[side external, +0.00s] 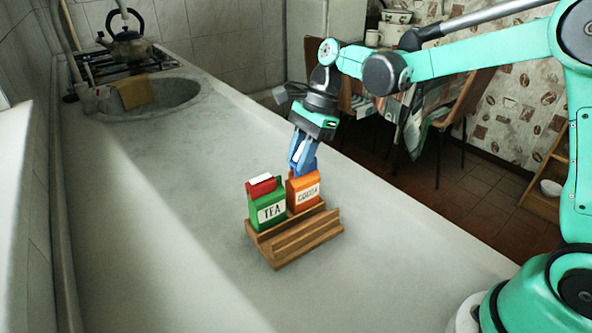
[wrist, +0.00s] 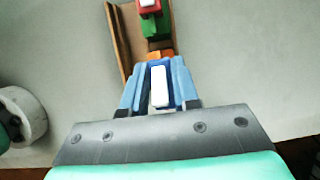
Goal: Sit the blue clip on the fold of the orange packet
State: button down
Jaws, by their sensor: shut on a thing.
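The orange packet (side external: 304,194), with a pale label, stands upright in the wooden rack. Only a strip of the orange packet shows in the wrist view (wrist: 160,53). My gripper (side external: 301,163) points down over its top, with light-blue fingers. It is shut on the blue clip (wrist: 160,67), which has a white plate and sits between the fingers. In the side view the blue clip (side external: 311,166) is partly hidden by the fingers. It is right at the packet's top edge; I cannot tell whether it sits on the fold or is just above it.
A green TEA packet (side external: 267,209) stands beside the orange one, with a red clip (side external: 262,185) on top. The wooden rack (side external: 308,238) has an empty stepped front. The pale counter (side external: 180,250) around it is clear. A sink (side external: 178,96) and kettle (side external: 127,45) are far off.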

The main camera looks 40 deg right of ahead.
jog(key=shift+f, duration=0.35)
jog(key=c, duration=0.6)
grip_release()
